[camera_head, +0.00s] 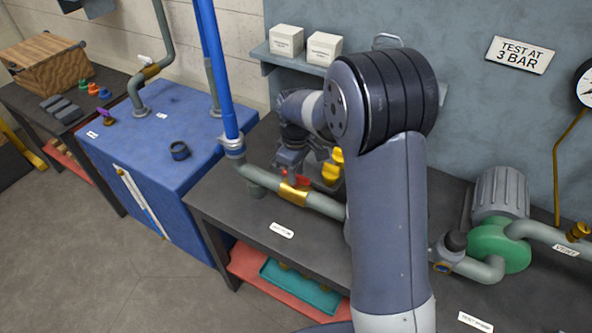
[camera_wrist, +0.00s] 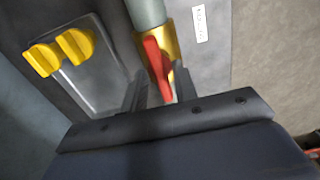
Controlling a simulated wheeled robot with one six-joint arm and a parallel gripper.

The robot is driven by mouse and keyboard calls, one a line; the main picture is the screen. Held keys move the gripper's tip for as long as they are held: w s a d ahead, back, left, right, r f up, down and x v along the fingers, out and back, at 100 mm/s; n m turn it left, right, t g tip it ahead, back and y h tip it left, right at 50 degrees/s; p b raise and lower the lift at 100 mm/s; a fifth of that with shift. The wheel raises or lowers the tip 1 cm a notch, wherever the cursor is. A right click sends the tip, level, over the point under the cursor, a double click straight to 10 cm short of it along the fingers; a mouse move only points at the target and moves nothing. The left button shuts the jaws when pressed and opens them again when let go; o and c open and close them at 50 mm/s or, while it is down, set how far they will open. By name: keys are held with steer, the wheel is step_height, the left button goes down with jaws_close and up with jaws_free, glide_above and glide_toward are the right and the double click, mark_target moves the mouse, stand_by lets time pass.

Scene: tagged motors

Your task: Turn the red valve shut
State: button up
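The red valve handle (camera_wrist: 157,68) is a lever on a brass valve body (camera_wrist: 172,42) set in a grey-green pipe. In the wrist view the lever lies roughly along the pipe, slightly tilted. My gripper (camera_wrist: 160,80) is open, with one finger on each side of the lever and gaps showing between. In the head view the brass body (camera_head: 294,193) sits on the pipe over the dark bench, with bits of the red handle (camera_head: 303,181) showing. My gripper (camera_head: 290,164) is just above and behind it, partly hidden by my wrist.
Two yellow knobs (camera_wrist: 60,50) on a grey plate stand beside the valve; yellow parts also show in the head view (camera_head: 334,166). A blue upright pipe (camera_head: 217,80) rises close to the left of my gripper. A green pump (camera_head: 497,247) stands at right.

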jaws_close()
steer(key=shift+m, duration=0.4)
steer(key=m, duration=0.2)
steer(key=shift+m+b, duration=0.3)
steer(key=shift+m, duration=0.1)
steer(key=m, duration=0.3)
steer(key=shift+m, duration=0.4)
steer(key=m, duration=0.5)
steer(key=shift+b, duration=0.4)
steer(key=m, duration=0.5)
steer(key=shift+m, duration=0.4)
